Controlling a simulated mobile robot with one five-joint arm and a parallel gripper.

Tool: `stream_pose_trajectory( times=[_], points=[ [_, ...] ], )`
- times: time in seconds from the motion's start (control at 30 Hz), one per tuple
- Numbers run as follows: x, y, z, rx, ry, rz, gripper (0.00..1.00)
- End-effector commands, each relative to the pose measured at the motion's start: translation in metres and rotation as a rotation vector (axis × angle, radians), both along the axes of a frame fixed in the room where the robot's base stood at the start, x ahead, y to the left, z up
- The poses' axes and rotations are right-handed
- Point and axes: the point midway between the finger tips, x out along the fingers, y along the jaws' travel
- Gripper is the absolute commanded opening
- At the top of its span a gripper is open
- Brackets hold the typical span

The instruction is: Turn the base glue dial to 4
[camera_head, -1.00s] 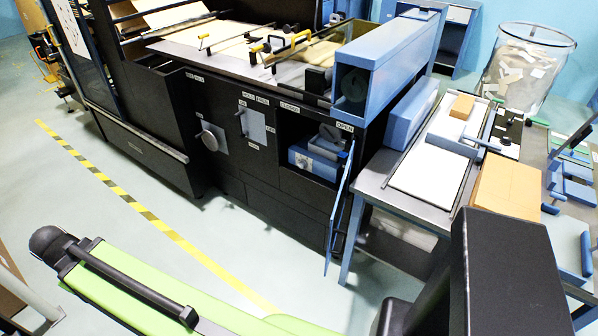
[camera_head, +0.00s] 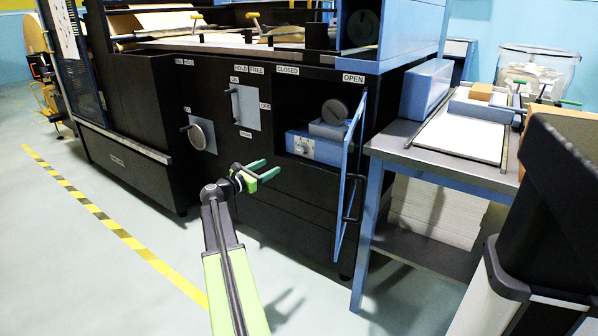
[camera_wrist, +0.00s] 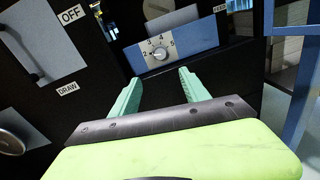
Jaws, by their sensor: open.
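The base glue dial (camera_wrist: 160,53) is a small pale knob on the front of a blue box (camera_wrist: 185,42), with numbers printed around it. Which number it points to is too small to tell. In the head view the dial (camera_head: 303,147) shows on the blue box (camera_head: 326,152) inside the open bay of the black machine. My gripper (camera_head: 271,168) has green fingers and is open and empty, in front of the bay and to the left of the dial. In the wrist view the open fingertips (camera_wrist: 159,78) point towards the box, with the dial beyond them, between their lines.
A blue door (camera_head: 348,185) stands open at the right of the bay. A handle panel (camera_head: 246,107) and a round knob (camera_head: 202,136) are on the machine's front, left of the bay. A grey table (camera_head: 440,160) stands at the right. The floor in front is clear.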

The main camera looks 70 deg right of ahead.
Motion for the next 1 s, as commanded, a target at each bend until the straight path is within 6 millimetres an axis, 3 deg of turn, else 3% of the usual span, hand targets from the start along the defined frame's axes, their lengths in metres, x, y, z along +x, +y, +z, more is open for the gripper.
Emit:
stream_pose_trajectory(
  times=[0.27,0.8,1.0],
  points=[
    [-0.006,-0.015,0.002,-0.004,0.017,-0.003,0.54],
    [-0.048,-0.137,0.002,-0.003,0.015,-0.004,0.54],
    [-0.057,-0.163,0.001,-0.003,0.014,-0.003,0.54]
  ],
)
